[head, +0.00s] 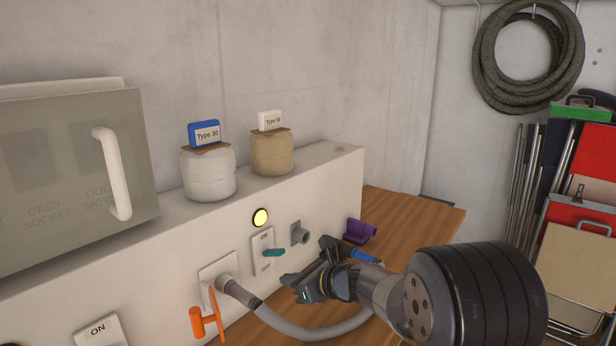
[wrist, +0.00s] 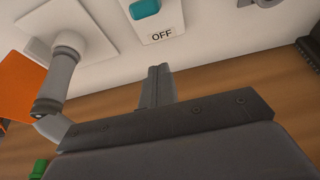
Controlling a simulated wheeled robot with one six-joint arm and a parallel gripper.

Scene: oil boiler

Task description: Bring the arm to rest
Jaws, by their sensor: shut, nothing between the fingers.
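My gripper (head: 292,282) is shut and empty in front of the white panel, just below and right of the teal switch (head: 273,253). In the wrist view its closed fingers (wrist: 160,85) point toward the panel below the OFF label (wrist: 164,35), with wood behind them. The teal switch handle also shows at the top of the wrist view (wrist: 144,8). My arm reaches in from the lower right of the head view. I cannot tell whether the fingertips touch anything.
A grey hose (head: 300,331) runs from a socket beneath my gripper. An orange lever (head: 207,318) stands left. A purple piece (head: 360,231) lies on the wooden top (head: 415,212). Two jars, white (head: 209,175) and tan (head: 272,155), stand on the ledge. A yellow lamp (head: 261,217) glows.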

